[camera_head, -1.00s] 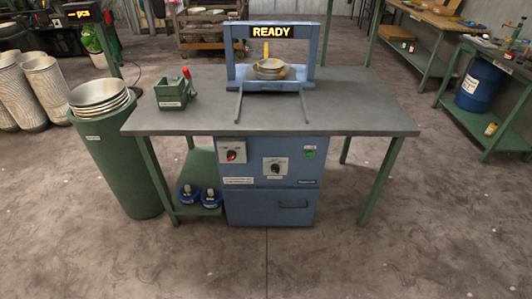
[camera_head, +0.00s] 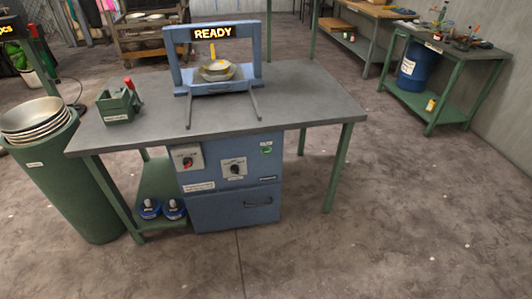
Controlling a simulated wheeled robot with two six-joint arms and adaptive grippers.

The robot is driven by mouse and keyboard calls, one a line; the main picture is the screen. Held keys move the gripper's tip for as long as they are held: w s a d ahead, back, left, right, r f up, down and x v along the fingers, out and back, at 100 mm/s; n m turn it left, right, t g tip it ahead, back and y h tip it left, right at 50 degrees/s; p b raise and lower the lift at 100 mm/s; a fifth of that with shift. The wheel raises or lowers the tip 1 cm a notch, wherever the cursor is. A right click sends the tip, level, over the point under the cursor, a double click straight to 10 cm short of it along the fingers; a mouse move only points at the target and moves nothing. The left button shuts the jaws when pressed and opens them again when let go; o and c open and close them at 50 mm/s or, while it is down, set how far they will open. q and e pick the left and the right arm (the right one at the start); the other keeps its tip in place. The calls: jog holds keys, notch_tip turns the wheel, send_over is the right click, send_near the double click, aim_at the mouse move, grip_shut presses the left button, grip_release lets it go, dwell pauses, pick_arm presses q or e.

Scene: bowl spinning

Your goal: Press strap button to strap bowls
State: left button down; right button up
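The bowls (camera_head: 217,71) sit stacked on the strapping machine under its blue arch (camera_head: 174,68), with a yellow strip standing at their back. The arch's display (camera_head: 211,33) reads READY. On the blue cabinet front below the tabletop, a small round green button (camera_head: 267,150) sits at the upper right, under a small label. I take it as the strap button, but the label is too small to read. Two dials, a red one (camera_head: 187,162) and a black one (camera_head: 235,169), sit to its left. Neither of my grippers is in view.
The grey table (camera_head: 310,95) stands on green legs. A green bin (camera_head: 75,190) with stacked bowls stands at the left, and a green box (camera_head: 118,107) sits on the tabletop. The floor in front and at right is clear.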

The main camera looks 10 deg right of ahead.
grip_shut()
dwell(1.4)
